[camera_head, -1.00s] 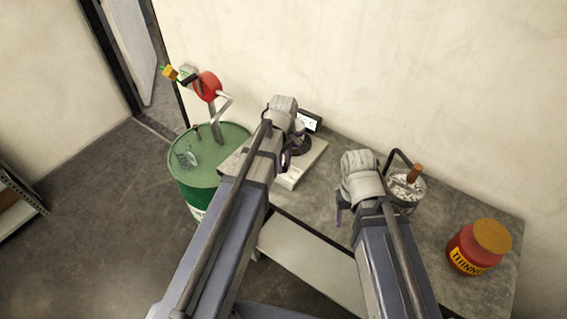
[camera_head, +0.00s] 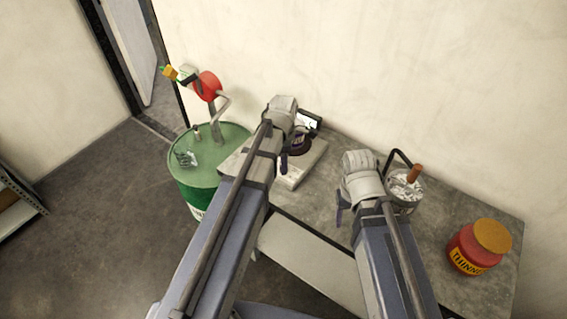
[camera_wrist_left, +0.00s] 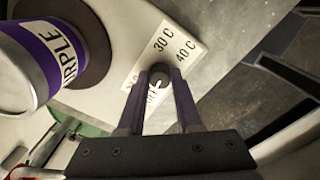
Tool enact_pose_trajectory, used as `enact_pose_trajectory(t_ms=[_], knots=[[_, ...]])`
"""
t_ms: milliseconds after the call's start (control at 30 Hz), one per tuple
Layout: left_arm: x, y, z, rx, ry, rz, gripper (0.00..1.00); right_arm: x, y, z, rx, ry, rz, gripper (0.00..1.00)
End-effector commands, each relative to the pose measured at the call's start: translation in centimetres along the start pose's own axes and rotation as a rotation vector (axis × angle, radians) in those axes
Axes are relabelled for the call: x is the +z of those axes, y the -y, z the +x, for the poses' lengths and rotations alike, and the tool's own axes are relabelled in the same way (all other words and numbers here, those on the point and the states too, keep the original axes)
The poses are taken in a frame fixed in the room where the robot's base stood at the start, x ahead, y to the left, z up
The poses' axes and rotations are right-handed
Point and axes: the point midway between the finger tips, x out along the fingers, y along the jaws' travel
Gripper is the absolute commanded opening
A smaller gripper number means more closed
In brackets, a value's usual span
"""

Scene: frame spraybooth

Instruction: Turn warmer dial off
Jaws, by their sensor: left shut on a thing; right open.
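The warmer (camera_head: 305,165) is a pale slab on the bench with a dark round pad. It also shows in the left wrist view (camera_wrist_left: 110,100). A can with a purple label reading "PURPLE" (camera_wrist_left: 50,60) stands on the pad. The small dark dial (camera_wrist_left: 160,73) sits beside a white label (camera_wrist_left: 170,40) marked 30 C and 40 C; other lettering is partly hidden by the fingers. My left gripper (camera_wrist_left: 160,76) has its fingertips on both sides of the dial, shut on it. The dial's pointer is not clear. My right gripper (camera_head: 340,208) is open and empty above the bench.
A pot with a wooden-handled tool (camera_head: 405,188) stands by my right wrist. A red thinner jar (camera_head: 478,248) stands at the bench's right end. A green drum (camera_head: 205,160) stands left of the bench.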

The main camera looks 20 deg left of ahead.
Motion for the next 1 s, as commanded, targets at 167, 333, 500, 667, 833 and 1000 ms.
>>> enact_pose_trajectory(t_ms=[167,333,500,667,833,1000], knots=[[0.0,0.02,0.01,-0.001,0.0,-0.062,0.0,0.0,0.0,0.01,0.0,0.0,0.0,0.64],[0.0,0.03,0.01,-0.001,0.0,-0.093,0.0,0.0,0.0,0.01,0.0,0.0,0.0,0.64],[0.0,0.03,0.01,-0.001,0.0,-0.102,0.0,0.0,0.0,0.01,0.0,0.0,0.0,0.64],[-0.01,0.03,0.01,-0.001,0.0,-0.103,0.0,0.0,0.0,0.01,0.0,0.0,0.0,0.64],[-0.01,0.03,0.01,-0.001,0.0,-0.102,0.37,0.0,0.0,0.01,0.0,0.0,0.0,0.64],[-0.01,0.01,0.01,0.0,0.0,-0.102,0.56,0.0,0.0,0.01,0.0,0.0,0.0,0.64]])
